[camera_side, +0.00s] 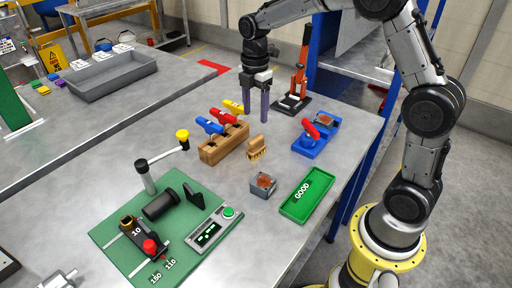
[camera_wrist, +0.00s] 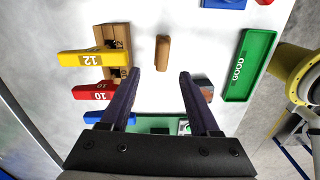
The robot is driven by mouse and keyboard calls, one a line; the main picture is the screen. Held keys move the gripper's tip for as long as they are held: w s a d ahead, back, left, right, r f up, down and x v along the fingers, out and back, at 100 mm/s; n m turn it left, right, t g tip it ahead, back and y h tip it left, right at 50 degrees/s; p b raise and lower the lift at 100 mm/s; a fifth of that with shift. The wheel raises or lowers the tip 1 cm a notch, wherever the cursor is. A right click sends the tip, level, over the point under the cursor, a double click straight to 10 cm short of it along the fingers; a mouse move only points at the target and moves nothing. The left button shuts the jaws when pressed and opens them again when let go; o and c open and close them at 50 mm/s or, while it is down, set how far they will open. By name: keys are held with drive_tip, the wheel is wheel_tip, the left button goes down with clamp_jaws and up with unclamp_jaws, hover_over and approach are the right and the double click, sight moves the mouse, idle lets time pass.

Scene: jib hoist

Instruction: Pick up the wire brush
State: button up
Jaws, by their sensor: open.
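The wire brush (camera_side: 257,148) is a small wooden-backed brush with pale bristles, standing on the grey metal table to the right of the wooden tool block. In the wrist view its wooden back (camera_wrist: 163,52) shows as a narrow brown bar just beyond the fingertips, lined up with the gap between them. My gripper (camera_side: 256,119) is open and empty, its two purple-grey fingers pointing down above the table. In the wrist view the open fingers (camera_wrist: 160,74) show with only table surface between them. The brush is apart from both fingers.
A wooden block (camera_side: 222,150) with blue, red and yellow handled tools stands left of the brush. A metal cube (camera_side: 263,185), a green GOOD tray (camera_side: 307,195), a blue fixture with a red handle (camera_side: 316,138) and an orange-and-black press (camera_side: 297,85) stand around. A green mat (camera_side: 122,220) holds equipment.

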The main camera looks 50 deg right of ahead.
hover_over(256, 138)
wheel_tip(256, 138, down, 5)
drive_tip(key=shift+w+d+r, duration=0.1)
drive_tip(key=shift+w+r, duration=0.05)
drive_tip(key=shift+s+f, duration=0.2)
drive_tip(key=shift+f, duration=2.5)
clamp_jaws()
